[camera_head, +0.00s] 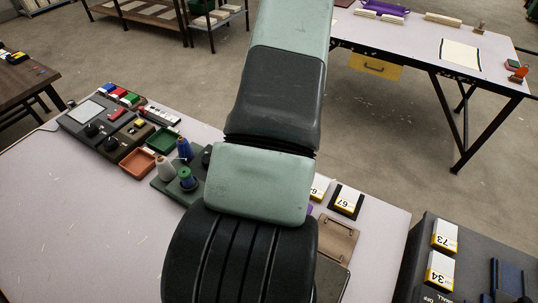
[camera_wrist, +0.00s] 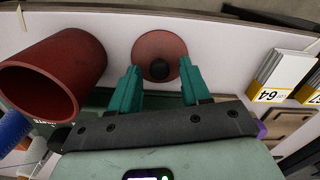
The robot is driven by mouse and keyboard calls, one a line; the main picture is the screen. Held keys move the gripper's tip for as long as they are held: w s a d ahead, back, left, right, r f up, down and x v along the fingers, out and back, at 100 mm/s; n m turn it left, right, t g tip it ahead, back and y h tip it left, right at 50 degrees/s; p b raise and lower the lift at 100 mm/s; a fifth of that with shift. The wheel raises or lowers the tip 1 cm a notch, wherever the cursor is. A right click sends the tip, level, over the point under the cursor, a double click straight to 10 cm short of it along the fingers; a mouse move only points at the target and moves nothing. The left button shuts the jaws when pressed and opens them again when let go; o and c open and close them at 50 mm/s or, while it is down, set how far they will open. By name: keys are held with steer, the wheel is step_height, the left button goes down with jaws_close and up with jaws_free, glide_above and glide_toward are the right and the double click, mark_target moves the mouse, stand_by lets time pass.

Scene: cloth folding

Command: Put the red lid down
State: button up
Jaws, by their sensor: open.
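The red lid (camera_wrist: 160,47) is a round, reddish disc with a dark knob (camera_wrist: 158,69) at its middle. In the wrist view it lies flat on the pale table top, just beyond my fingertips. My gripper (camera_wrist: 160,82) has two green fingers spread apart, with nothing held between them. The knob shows in the gap between the fingers, near their tips; I cannot tell how high the fingers are above it. In the head view my arm hides the lid and the gripper.
A red cylindrical pot (camera_wrist: 62,68) is left of the lid. White numbered boxes (camera_wrist: 284,72) are at the right. Spools of thread (camera_head: 186,178) stand on a green board, near an orange tray (camera_head: 137,163) and a control panel (camera_head: 108,120). The table's left part (camera_head: 60,220) is clear.

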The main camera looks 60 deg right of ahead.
step_height(320, 180, up, 12)
steer(key=shift+r, duration=0.15)
stand_by(0.4)
stand_by(0.4)
